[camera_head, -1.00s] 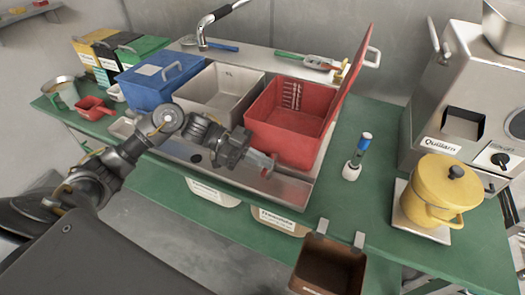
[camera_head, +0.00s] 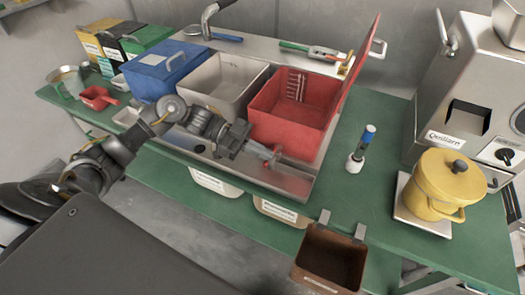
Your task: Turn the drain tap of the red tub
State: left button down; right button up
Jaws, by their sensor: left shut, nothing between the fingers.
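The red tub (camera_head: 285,134) stands open on the metal tray, with its red lid (camera_head: 350,78) raised on the right side and marks on its inner back wall. My left gripper (camera_head: 274,156) is shut and empty at the front wall of the tub, low down. The drain tap is not clearly seen; the gripper covers that part of the front, and I cannot tell whether the fingers touch it. My right gripper is not in view.
A white tub (camera_head: 221,85) and a blue lidded tub (camera_head: 160,75) stand left of the red tub. A brush-like bottle (camera_head: 360,150) stands to the right, near a yellow pot (camera_head: 442,180) and a steel grinder (camera_head: 465,95). A brown bin (camera_head: 331,262) hangs at the front edge.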

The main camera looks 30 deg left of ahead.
pick_arm(q)
jog(key=r+p, duration=0.1)
jog(key=d+r+p, duration=0.1)
jog(key=r+p, duration=0.1)
jog(key=d+r+p, duration=0.1)
jog(key=p, duration=0.1)
jog(key=shift+d+r, duration=0.15)
jog(key=f+b+v, duration=0.1)
jog(key=b+v, duration=0.3)
jog(key=v, duration=0.6)
jog(key=shift+w, duration=0.2)
